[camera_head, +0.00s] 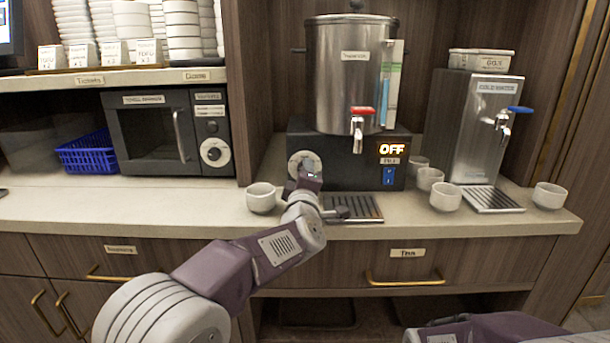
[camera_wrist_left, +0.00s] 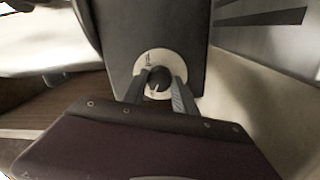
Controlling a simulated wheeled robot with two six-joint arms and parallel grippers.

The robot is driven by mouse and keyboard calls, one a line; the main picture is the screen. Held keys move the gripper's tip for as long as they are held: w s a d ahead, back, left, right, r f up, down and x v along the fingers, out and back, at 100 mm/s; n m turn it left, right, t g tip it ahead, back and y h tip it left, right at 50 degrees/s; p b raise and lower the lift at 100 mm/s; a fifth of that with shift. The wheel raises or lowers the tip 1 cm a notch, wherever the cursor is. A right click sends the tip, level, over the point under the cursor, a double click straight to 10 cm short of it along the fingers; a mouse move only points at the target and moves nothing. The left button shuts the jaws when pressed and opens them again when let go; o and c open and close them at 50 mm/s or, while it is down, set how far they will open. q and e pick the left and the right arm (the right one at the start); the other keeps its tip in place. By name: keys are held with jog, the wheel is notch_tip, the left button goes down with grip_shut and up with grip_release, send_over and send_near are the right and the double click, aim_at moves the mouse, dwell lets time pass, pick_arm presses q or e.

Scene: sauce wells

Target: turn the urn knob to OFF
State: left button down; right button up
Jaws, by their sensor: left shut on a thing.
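The urn (camera_head: 345,75) is a steel tank on a dark base at the back of the counter. Its round knob plate (camera_head: 300,160) is on the base's left front, partly hidden by my left gripper (camera_head: 304,172). In the left wrist view the dark knob (camera_wrist_left: 158,79) sits in the pale dial plate (camera_wrist_left: 146,62), between the fingers of my left gripper (camera_wrist_left: 160,85), which is shut on it. The base's display (camera_head: 391,149) is lit and reads OFF. My right gripper is not in view; part of my right arm shows at the bottom right.
A white cup (camera_head: 262,198) stands just left of my left gripper. A drip tray (camera_head: 353,208) lies before the urn. Several cups and a steel dispenser (camera_head: 480,125) stand to the right. A microwave-like oven (camera_head: 165,132) is at the left, with clear counter before it.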

pick_arm(q)
jog(key=c, duration=1)
grip_release()
jog(key=s, duration=0.4)
jog(key=s+p, duration=0.1)
jog(key=s, duration=0.4)
jog(key=shift+s+a+f, duration=0.1)
jog(key=shift+a+f, duration=0.05)
jog(key=shift+f, duration=0.05)
